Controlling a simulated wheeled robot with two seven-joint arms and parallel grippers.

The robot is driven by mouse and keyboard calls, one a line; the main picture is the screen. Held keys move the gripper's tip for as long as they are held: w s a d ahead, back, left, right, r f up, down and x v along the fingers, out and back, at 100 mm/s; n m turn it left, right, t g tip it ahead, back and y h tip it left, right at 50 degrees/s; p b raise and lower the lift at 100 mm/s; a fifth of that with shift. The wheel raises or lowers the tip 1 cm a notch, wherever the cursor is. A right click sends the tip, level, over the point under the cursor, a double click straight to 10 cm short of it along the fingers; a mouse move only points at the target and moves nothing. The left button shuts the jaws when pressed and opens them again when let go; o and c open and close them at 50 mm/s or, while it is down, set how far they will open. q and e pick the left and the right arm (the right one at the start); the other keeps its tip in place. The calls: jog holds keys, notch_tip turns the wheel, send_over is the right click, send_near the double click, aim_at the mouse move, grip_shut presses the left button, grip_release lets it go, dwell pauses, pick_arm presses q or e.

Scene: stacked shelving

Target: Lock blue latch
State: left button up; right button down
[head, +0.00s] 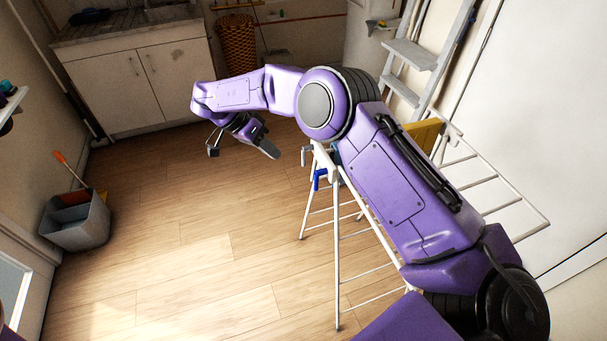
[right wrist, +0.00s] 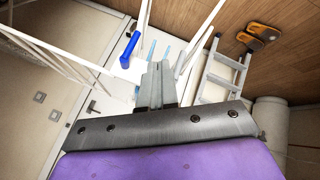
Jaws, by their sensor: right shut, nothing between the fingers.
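The blue latch (head: 320,179) is a small handle on the top end of a white folding rack (head: 337,240). It hangs downward beside the rack's leg. In the right wrist view the blue latch (right wrist: 130,49) shows up and left of the fingertips, with a gap between. My right gripper (head: 268,149) is left of and slightly above the latch in the head view, shut and empty. Its closed fingers also show in the right wrist view (right wrist: 157,72). My right arm hides part of the rack. My left gripper is out of view.
A grey stepladder (head: 412,55) leans at the back right, with a yellow panel (head: 425,134) behind my arm. A grey bucket (head: 77,222) stands at the left wall. A cabinet (head: 140,78) and wicker basket (head: 236,44) are at the back. The floor left of the rack is clear.

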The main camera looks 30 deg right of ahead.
jog(key=s+d+f+p, duration=0.5)
jog(key=s+d+f, duration=0.1)
jog(key=f, duration=0.1)
jog(key=shift+s+f, duration=0.3)
jog(key=shift+f, duration=0.05)
jog(key=shift+w+d, duration=0.1)
jog(key=shift+f, duration=0.1)
